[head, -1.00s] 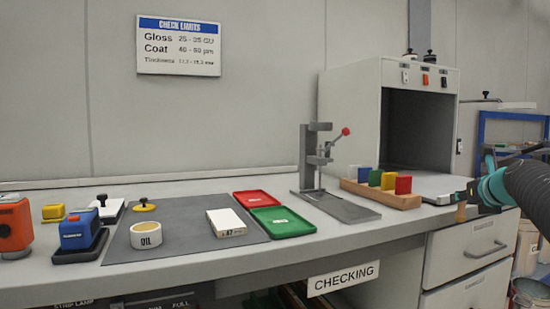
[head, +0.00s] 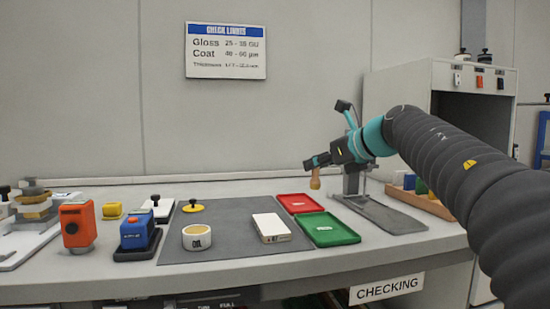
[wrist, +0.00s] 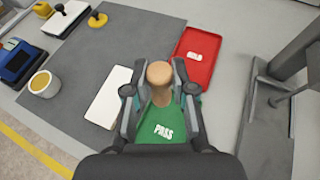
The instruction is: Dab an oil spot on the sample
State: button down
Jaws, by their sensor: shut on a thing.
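The white sample block (head: 270,228) lies flat on the dark grey mat; it also shows in the wrist view (wrist: 108,97). The oil pot (head: 197,237), a white cup marked OIL, stands to its left on the mat, with yellowish content seen in the wrist view (wrist: 43,84). My gripper (head: 315,168) is shut on a small wooden-handled tool (head: 315,180), likely the dabber, held in the air above the trays. In the wrist view the tool's rounded light-brown end (wrist: 160,73) shows between the fingers. Its far end is hidden there.
A red tray (head: 299,203) and a green PASS tray (head: 328,229) lie right of the mat. A lever stand (head: 385,215) and a wooden rack of coloured blocks are further right. Blue (head: 137,230) and orange (head: 77,225) devices stand left. Bare mat surrounds the pot.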

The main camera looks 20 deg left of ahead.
jog(key=s+a+n+g, duration=0.1)
jog(key=s+a, duration=0.3)
jog(key=a, duration=0.3)
jog(key=shift+n+g+y, duration=0.3)
jog(key=shift+y, duration=0.1)
jog(key=shift+s+a+f+b, duration=0.1)
jog(key=shift+s+f+b, duration=0.1)
jog(key=shift+f, duration=0.7)
jog(key=shift+s+a+f+b, duration=0.1)
jog(key=shift+a+f+b, duration=0.05)
jog(key=shift+f, duration=0.75)
jog(key=shift+s+a+f+b, duration=0.1)
jog(key=shift+f+b, duration=0.1)
jog(key=shift+f, duration=0.7)
jog(key=shift+f+b, duration=0.65)
jog(key=shift+f, duration=0.35)
jog(key=shift+a, duration=0.1)
jog(key=shift+s+a+r+p, duration=0.1)
jog(key=shift+s+a+p, duration=0.4)
jog(key=shift+a, duration=0.3)
jog(key=shift+s+a+r+p, duration=0.1)
jog(key=shift+s+a+p, duration=0.2)
jog(key=shift+s+a, duration=0.4)
jog(key=shift+w+a, duration=0.1)
jog(key=shift+f, duration=0.15)
